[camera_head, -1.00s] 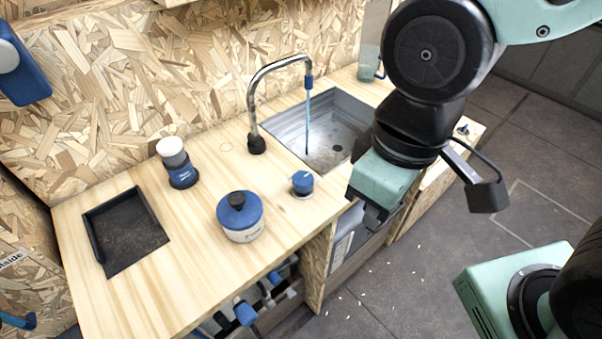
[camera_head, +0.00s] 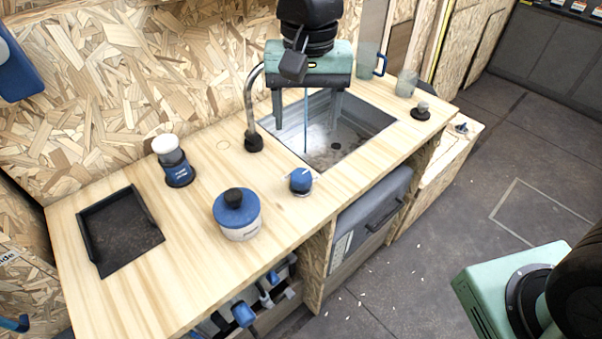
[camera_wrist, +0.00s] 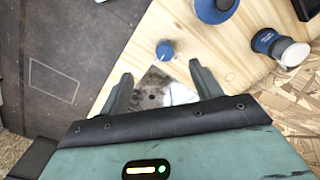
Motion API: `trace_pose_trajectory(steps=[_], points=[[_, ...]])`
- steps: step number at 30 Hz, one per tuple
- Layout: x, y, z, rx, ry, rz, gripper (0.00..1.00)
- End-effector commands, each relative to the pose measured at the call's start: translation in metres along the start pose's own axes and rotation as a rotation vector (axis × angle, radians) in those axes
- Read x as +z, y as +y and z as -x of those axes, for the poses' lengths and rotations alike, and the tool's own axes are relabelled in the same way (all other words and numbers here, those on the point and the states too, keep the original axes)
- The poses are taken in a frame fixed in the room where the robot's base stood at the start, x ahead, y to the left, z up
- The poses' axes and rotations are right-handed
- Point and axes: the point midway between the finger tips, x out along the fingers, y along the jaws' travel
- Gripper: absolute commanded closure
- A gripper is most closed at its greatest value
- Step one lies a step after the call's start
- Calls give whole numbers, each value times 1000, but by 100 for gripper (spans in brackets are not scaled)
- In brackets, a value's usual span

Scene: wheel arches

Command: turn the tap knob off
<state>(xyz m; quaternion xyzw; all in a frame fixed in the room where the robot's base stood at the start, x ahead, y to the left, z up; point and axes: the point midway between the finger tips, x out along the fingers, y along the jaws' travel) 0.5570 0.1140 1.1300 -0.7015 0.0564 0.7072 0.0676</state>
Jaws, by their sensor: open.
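The blue tap knob (camera_head: 300,180) stands on the wooden counter at the near left corner of the sink. It also shows in the wrist view (camera_wrist: 165,50), beyond the fingertips. A thin blue stream of water (camera_head: 305,120) runs down into the metal sink (camera_head: 375,118). My gripper (camera_head: 307,122) is open and empty above the sink, fingers pointing down, behind the knob and apart from it. In the wrist view the two fingers (camera_wrist: 158,85) are wide apart.
A blue-lidded jar (camera_head: 238,222) stands left of the knob. A blue and white grinder-like item (camera_head: 174,165) and a black tray (camera_head: 119,236) are farther left. A blue-handled jug (camera_head: 368,62), a glass (camera_head: 406,84) and a small dark-based item (camera_head: 421,112) stand right of the sink.

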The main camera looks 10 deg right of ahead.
Motion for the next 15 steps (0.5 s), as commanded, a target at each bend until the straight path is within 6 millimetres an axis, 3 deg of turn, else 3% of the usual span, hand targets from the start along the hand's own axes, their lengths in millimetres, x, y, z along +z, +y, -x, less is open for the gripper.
trace_pose_trajectory(steps=[3,6,11,15], points=[[-28,-6,-1,10,5,-140,36],[-37,-7,-3,15,9,-193,36],[-37,-7,-17,18,7,-202,36],[-37,-6,-43,20,5,-199,36]])
